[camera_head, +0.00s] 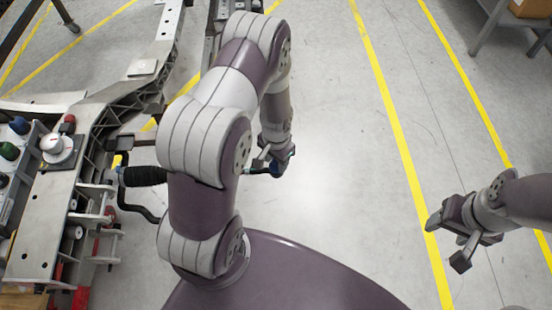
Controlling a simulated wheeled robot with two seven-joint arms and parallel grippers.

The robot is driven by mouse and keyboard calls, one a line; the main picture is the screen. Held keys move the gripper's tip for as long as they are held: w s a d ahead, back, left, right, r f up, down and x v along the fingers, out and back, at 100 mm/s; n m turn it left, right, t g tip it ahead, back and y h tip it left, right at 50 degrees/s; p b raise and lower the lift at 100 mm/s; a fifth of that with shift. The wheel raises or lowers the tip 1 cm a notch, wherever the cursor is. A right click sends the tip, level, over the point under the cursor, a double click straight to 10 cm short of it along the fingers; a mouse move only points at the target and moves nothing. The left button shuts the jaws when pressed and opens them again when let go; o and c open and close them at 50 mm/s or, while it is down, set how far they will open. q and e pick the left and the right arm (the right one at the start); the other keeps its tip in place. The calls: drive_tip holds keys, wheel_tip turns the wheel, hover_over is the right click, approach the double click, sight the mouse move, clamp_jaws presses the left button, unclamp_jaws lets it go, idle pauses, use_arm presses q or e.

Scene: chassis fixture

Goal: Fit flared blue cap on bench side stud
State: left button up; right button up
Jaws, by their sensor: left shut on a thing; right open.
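My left gripper (268,163) is in the middle of the view, out over the floor and to the right of the bench, well apart from it. It is shut on a small, dark blue cap (278,169), which is mostly hidden by the fingers. My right gripper (446,243) is at the right, open and empty over the floor. The metal bench (45,225) stands at the left with short fittings along its right side. I cannot tell which fitting is the side stud; my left arm hides part of that area.
Blue (19,125), green (9,151) and red (69,120) knobs sit on the bench. A ribbed black handle (145,175) juts from its side towards my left arm. A chassis frame (140,75) stands behind. The floor between my grippers is clear.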

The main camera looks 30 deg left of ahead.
idle(0.3)
use_arm(q)
drive_tip(key=o, duration=1.3)
drive_tip(key=shift+o, duration=0.2)
wheel_tip(320, 180, up, 7)
drive_tip(key=p, duration=0.6)
drive_tip(key=shift+r+p, duration=0.15)
drive_tip(key=shift+p, duration=0.25)
